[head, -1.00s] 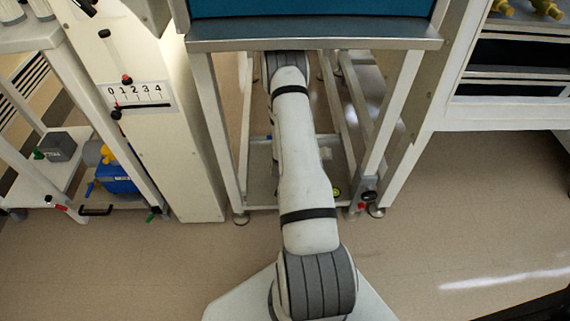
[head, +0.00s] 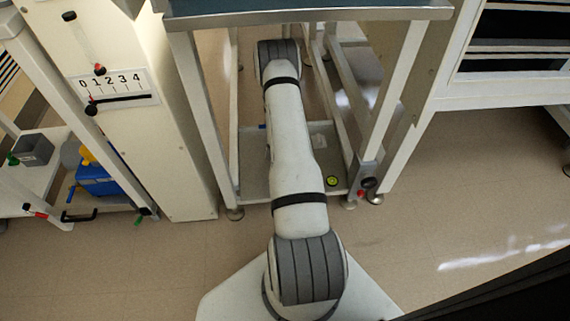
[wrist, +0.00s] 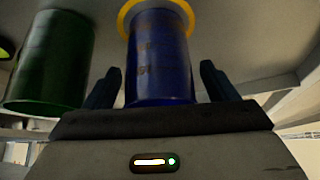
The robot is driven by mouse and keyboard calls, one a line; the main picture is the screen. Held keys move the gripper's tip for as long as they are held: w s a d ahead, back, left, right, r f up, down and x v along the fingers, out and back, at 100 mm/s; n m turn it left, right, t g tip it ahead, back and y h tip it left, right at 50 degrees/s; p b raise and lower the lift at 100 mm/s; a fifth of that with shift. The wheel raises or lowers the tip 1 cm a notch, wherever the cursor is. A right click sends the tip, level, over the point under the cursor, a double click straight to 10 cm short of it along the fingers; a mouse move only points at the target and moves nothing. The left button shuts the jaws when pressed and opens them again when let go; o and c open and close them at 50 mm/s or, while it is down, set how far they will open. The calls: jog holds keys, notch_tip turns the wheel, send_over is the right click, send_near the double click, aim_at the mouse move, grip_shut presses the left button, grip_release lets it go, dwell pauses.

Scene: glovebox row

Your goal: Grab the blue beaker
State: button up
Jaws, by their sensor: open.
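The blue beaker (wrist: 160,62) is in the middle of the wrist view, dark blue with faint markings on its side and a yellow ring (wrist: 127,17) around its far end. My gripper (wrist: 161,85) is open, with one dark finger on each side of the beaker. A gap shows between the beaker and each finger, wider on the right. The beaker's near end is hidden behind the gripper body. In the head view neither the beaker nor my gripper can be made out.
A dark green cylinder (wrist: 52,62) stands close to the left finger in the wrist view. In the head view, my arm reaches between the legs of a metal stand (head: 300,17). A white post with a numbered scale (head: 114,88) stands left; open floor (head: 480,220) lies right.

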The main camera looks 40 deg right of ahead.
jog(key=shift+c, duration=0.5)
jog(key=c, duration=1)
jog(key=shift+r, duration=0.1)
jog(key=shift+r, duration=0.15)
